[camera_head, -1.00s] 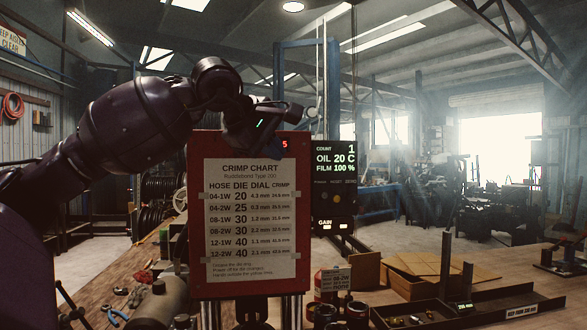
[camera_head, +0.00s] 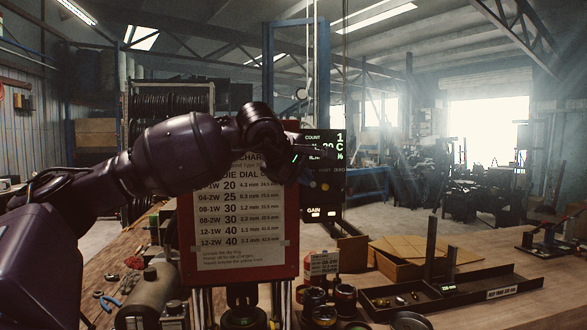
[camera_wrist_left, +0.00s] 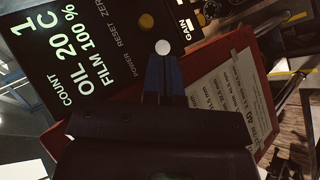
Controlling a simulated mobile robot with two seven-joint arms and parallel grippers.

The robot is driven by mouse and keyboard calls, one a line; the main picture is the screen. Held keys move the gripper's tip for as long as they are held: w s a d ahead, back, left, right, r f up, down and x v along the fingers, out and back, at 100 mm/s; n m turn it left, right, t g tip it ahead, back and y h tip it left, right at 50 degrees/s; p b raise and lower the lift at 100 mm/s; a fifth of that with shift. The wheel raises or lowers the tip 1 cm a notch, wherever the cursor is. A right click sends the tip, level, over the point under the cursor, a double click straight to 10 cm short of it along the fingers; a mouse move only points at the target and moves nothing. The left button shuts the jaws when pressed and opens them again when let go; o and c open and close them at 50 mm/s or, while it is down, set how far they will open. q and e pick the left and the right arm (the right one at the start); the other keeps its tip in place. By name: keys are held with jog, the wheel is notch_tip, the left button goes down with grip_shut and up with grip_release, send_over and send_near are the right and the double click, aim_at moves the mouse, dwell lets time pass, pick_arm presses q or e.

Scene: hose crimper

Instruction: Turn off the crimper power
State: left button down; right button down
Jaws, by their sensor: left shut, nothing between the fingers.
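The crimper's black control panel (camera_head: 326,190) stands at the right of the red crimp chart board (camera_head: 186,230), with its display lit and reading COUNT 1. In the left wrist view the panel (camera_wrist_left: 85,25) shows the labels POWER, RESET and ZERO, and a dark yellow round button (camera_wrist_left: 146,21). My left gripper (camera_head: 326,153) is shut and empty in front of the panel, covering part of the display. In the wrist view its blue fingers (camera_wrist_left: 164,72) point at the panel, just short of a white round spot (camera_wrist_left: 163,47). I cannot tell whether they touch. The right gripper is out of view.
The chart board (camera_wrist_left: 215,95) lies close beside my left fingers. Tins (camera_head: 345,298), a dark tray (camera_head: 470,298) and an open cardboard box (camera_head: 400,268) are on the wooden bench.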

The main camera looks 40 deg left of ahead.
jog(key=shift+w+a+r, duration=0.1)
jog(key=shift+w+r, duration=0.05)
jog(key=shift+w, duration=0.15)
pick_arm(q)
jog(key=shift+d+f+b, duration=0.1)
jog(key=shift+f+b, duration=0.1)
jog(key=shift+b, duration=0.5)
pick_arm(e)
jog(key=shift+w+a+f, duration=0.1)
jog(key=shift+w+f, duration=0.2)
pick_arm(q)
jog(key=shift+t, duration=0.3)
jog(key=shift+y, duration=0.3)
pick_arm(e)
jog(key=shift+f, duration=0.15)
